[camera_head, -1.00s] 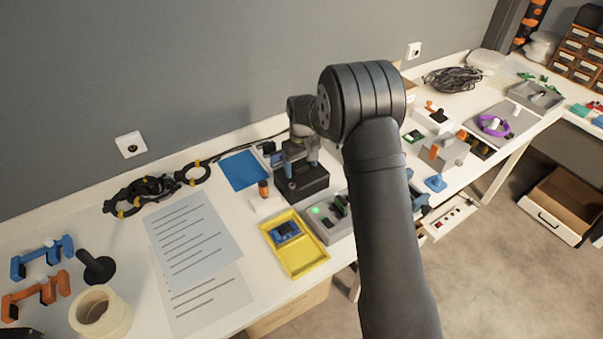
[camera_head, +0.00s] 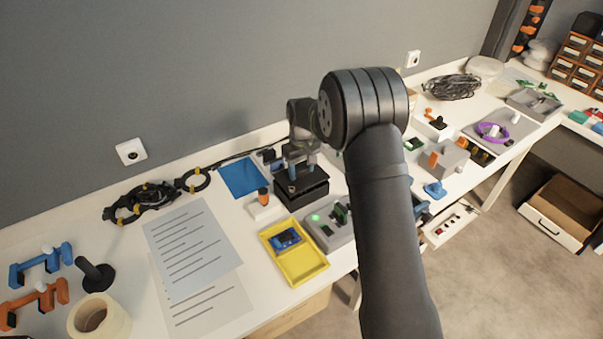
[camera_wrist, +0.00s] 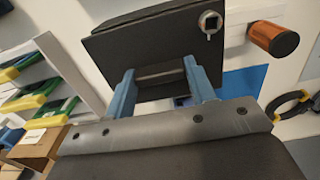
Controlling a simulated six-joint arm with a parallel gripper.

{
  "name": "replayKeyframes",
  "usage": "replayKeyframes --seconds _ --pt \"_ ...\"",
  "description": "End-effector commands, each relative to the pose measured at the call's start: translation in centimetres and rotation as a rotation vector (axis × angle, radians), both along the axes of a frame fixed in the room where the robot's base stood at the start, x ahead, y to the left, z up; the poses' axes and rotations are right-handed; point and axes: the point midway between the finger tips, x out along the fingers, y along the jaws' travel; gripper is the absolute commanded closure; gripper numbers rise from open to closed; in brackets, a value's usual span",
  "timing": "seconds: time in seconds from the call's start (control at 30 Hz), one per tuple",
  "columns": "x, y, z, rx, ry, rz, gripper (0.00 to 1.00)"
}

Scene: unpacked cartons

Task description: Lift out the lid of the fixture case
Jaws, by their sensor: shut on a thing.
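The fixture case (camera_head: 305,197) is a black box on the white table, below my gripper and near the wall side. Its black lid (camera_head: 318,178) sits at its top in the head view; I cannot tell for sure whether a gap separates them. In the wrist view the dark lid (camera_wrist: 140,45) fills the upper middle, with a silver lock-like fitting (camera_wrist: 210,22) at one corner. My gripper (camera_head: 302,172) points down at the lid. Its blue fingers (camera_wrist: 161,84) stand on both sides of the lid's handle bar and are shut on it.
An orange-capped piece on a white block (camera_head: 263,203) stands close left of the case. A yellow tray (camera_head: 312,272) and a grey fixture with a green light (camera_head: 325,236) lie in front. A blue sheet (camera_head: 241,178) lies left. The wall is close behind.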

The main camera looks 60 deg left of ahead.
Motion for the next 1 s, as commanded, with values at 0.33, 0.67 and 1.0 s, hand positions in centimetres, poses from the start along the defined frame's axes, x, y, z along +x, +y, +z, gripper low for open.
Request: replayKeyframes --seconds 0.33,0.67,1.0 --pt "3.4 -4.2 5.5 0.002 -0.001 -0.005 0.75" --pt "6.7 -8.5 8.7 0.001 0.0 -0.002 0.75" --pt "7.2 -9.2 9.2 0.0 0.0 0.0 0.75"
